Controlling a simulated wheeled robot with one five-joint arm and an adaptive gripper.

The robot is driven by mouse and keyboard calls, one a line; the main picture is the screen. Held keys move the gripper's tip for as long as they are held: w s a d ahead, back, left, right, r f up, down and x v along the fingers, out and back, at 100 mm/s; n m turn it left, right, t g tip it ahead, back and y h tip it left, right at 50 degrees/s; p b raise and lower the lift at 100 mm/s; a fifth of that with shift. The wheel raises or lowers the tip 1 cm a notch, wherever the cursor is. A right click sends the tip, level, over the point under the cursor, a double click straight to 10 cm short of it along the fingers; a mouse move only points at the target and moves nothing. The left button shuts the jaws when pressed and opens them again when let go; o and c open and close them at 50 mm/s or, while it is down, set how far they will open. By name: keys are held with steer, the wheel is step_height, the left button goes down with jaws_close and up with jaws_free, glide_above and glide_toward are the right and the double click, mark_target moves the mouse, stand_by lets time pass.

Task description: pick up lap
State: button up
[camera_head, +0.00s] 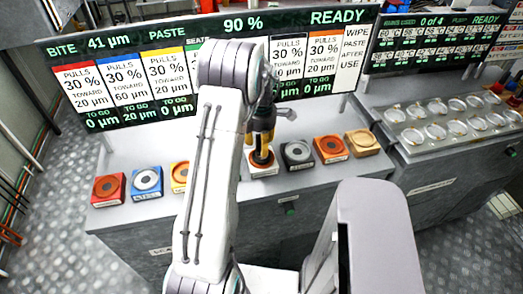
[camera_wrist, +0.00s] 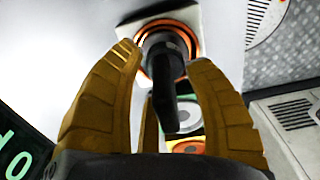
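The lap (camera_wrist: 170,105) is a dark piece with a black handle, upright on a white block (camera_wrist: 190,18) with an orange-ringed seat. In the head view this white block (camera_head: 263,171) is in the middle of the bench row; the lap is mostly hidden there behind my gripper (camera_head: 262,145). My gripper points down over the block. In the wrist view its brown-yellow fingers (camera_wrist: 163,57) are spread on either side of the lap, with gaps showing between them and the handle. Their tips are close to the seat.
Seat blocks line the bench: red (camera_head: 108,188), blue (camera_head: 146,182), yellow (camera_head: 179,176), black (camera_head: 297,154), orange (camera_head: 330,149) and tan (camera_head: 362,142). My arm hides part of the row. A display board (camera_head: 120,75) stands behind. A tray of round pieces (camera_head: 437,131) is right.

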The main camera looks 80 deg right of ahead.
jaws_close()
steer(key=shift+r, duration=0.15)
stand_by(0.4)
